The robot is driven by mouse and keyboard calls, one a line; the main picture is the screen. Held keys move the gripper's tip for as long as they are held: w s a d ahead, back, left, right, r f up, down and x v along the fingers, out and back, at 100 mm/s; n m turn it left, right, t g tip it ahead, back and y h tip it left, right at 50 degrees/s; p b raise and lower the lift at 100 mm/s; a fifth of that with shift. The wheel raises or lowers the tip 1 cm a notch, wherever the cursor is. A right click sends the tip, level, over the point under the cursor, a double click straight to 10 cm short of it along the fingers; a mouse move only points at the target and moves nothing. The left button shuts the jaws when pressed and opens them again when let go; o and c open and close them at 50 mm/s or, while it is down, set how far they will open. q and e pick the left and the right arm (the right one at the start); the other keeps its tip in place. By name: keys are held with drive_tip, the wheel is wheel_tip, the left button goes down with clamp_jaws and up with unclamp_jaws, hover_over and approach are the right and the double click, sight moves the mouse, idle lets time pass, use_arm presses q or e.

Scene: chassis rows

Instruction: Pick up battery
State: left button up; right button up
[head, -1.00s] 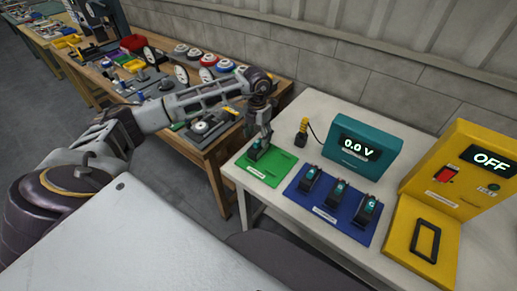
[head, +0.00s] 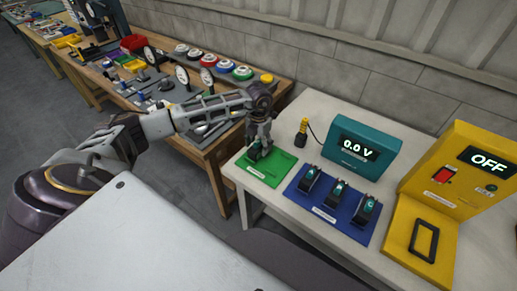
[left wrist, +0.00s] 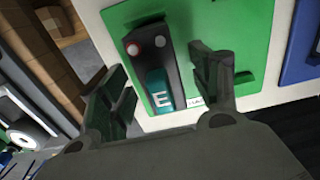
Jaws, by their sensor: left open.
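A battery (left wrist: 158,75), dark with a teal end marked "E" and two round terminals, lies on the green mat (head: 284,167). My left gripper (head: 260,150) is over the green mat with its fingers down around the battery, hiding most of it in the head view. In the left wrist view my left gripper (left wrist: 160,92) is open, one finger on each side of the battery. My right gripper is not in view.
Several similar batteries (head: 338,193) stand on a blue mat (head: 320,211) to the right. Behind is a teal meter (head: 378,139) reading 0.0 V with a yellow-black probe (head: 301,132). A yellow station (head: 462,150) showing OFF stands at the right.

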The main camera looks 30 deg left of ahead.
sight(259, 141)
use_arm(q)
drive_tip(key=shift+f, duration=0.15)
drive_tip(key=c, duration=0.7)
clamp_jaws()
drive_tip(key=shift+r, duration=0.25)
drive_tip(key=shift+w+r, duration=0.1)
drive_tip(key=shift+r, duration=0.5)
wheel_tip(259, 141, up, 7)
drive_tip(key=shift+r+b, duration=0.15)
drive_tip(key=shift+b, duration=0.25)
drive_tip(key=shift+r, duration=0.6)
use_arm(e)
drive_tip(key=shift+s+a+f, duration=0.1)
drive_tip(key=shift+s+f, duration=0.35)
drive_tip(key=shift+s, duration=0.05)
